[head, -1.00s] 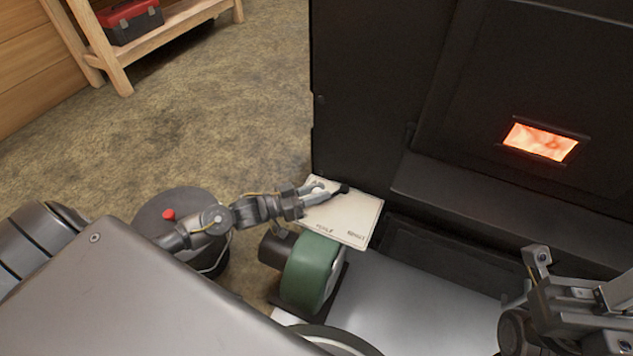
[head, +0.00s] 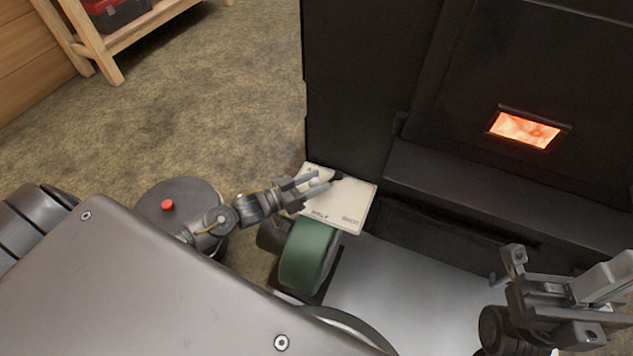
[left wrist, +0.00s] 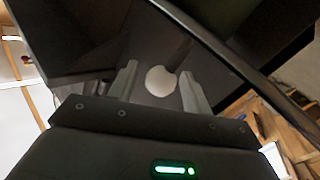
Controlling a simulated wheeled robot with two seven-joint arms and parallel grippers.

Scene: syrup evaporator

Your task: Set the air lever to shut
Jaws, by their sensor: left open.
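The air lever's black grip (head: 337,177) shows at the far edge of a pale label plate (head: 350,199), beside the black firebox. Lettering runs along the plate's near edge; one mark looks like HALF. The lever's exact setting cannot be told. My left gripper (head: 322,181) is over the plate's far left part, its fingers apart, tips just left of the black grip. Contact cannot be told. In the left wrist view a pale round thing (left wrist: 161,80) shows between the open fingers. My right gripper (head: 560,285) is at the lower right, away from the plate; its jaws are unclear.
The black firebox (head: 350,100) rises behind the plate, with a glowing window (head: 525,130). A green cylinder (head: 308,257) stands just below the plate. A wooden shelf (head: 105,55) is far left.

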